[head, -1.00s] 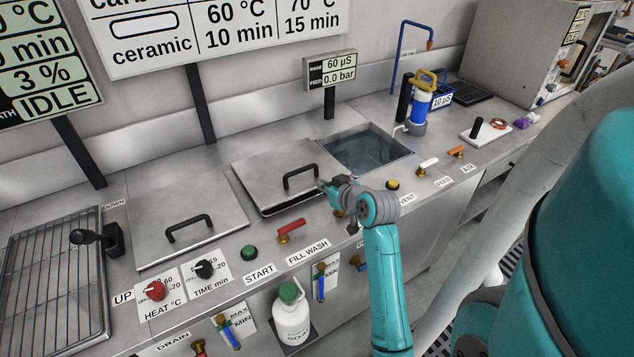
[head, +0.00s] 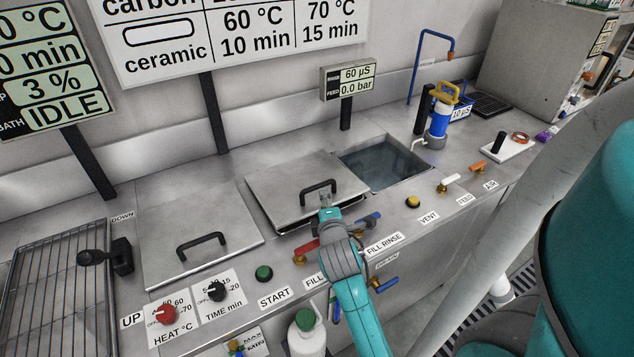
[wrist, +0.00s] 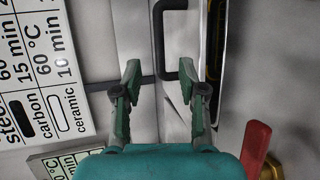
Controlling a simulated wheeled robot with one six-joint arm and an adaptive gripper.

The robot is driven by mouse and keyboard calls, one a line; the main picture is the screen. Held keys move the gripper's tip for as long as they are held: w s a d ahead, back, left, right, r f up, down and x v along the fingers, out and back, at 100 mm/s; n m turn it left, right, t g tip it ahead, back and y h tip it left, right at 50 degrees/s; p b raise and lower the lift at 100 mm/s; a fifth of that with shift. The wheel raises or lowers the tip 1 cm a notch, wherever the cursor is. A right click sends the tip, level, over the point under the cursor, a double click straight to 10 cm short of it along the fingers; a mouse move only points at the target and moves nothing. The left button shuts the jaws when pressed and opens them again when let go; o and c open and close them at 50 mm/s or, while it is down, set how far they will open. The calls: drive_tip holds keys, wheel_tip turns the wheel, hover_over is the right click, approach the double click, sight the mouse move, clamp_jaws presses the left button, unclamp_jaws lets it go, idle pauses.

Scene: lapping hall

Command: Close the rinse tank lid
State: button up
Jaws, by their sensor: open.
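A flat steel lid (head: 283,187) with a black bar handle (head: 318,187) lies just left of the open, water-filled tank (head: 388,165). A dark gap shows under the lid's front edge, so it does not sit flush there. My gripper (head: 325,202) is at the front side of this handle, open and empty. In the wrist view the handle (wrist: 160,40) is ahead of my spread fingers (wrist: 159,75), its near end roughly between them. I cannot tell whether they touch it.
Another lid (head: 190,225) with a black handle lies to the left. A blue-and-white filter cartridge (head: 439,122) stands behind the tank's right side.

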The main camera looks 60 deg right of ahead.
sight(321, 185)
drive_tip(key=x, duration=1)
drive_tip(key=shift+w+d+f, duration=0.1)
drive_tip(key=shift+w+d, duration=0.15)
drive_tip(key=shift+d, duration=0.05)
clamp_jaws()
